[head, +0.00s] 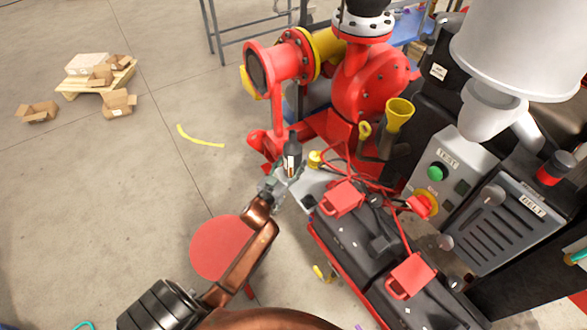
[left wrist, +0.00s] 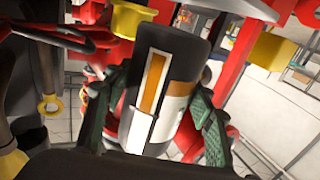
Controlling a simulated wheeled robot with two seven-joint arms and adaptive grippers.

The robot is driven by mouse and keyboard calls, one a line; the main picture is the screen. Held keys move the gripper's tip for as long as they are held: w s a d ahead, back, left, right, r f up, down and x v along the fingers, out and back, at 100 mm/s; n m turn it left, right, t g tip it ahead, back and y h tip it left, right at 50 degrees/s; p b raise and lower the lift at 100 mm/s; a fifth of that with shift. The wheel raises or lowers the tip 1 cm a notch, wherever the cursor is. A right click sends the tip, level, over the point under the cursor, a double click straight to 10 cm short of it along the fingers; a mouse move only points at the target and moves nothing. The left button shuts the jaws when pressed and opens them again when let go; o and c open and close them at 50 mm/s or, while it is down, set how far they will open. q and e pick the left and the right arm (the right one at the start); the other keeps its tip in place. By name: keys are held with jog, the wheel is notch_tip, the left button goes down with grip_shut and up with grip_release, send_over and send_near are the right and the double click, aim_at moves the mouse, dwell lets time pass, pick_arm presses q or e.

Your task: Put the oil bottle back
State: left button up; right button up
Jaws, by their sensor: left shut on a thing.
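The oil bottle is a dark bottle with an orange and white label. In the head view the oil bottle (head: 292,160) stands near the pump's red base, roughly upright. My left gripper (head: 285,172) is shut on it. In the left wrist view the bottle (left wrist: 165,85) sits between the two green-padded fingers of my left gripper (left wrist: 165,120), tilted in the picture. Whether the bottle's bottom touches anything is hidden. My right gripper is not in view.
The red pump (head: 375,85) stands just beyond the bottle. A yellow funnel (head: 399,113), a grey TEST box (head: 448,170) and black batteries (head: 360,245) with red clamps are to the right. A round red stool (head: 220,248) is below left. Open floor lies left.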

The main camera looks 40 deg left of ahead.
pick_arm(q)
jog(key=shift+f+b, duration=0.7)
jog(key=shift+f, duration=1)
jog(key=o, duration=1.4)
jog(key=shift+c, duration=0.2)
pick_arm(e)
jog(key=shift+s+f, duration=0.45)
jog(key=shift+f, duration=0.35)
